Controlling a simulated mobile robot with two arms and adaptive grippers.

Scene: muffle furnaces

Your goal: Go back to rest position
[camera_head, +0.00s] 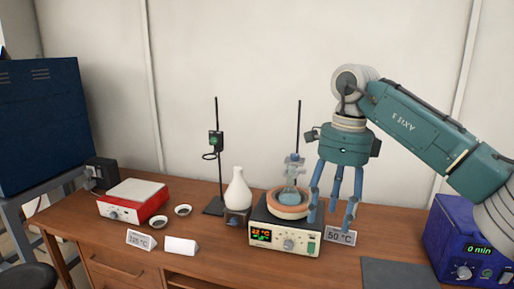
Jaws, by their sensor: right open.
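My right gripper (334,208) hangs with its blue fingers pointing down and spread apart. It is open and nothing shows between the fingers. The teal right arm comes in from the right edge. The fingers are just right of a round orange-rimmed heating bath (304,212) on a hot plate (284,236) with a lit display. My left gripper is out of view.
The wooden table (215,263) also holds a white flask (238,190), two stands, a red-and-white hot plate (134,200), two small dishes and a "50 °C" sign (341,236). A blue device (458,240) stands at right, below my arm. A dark blue box (40,125) is at far left.

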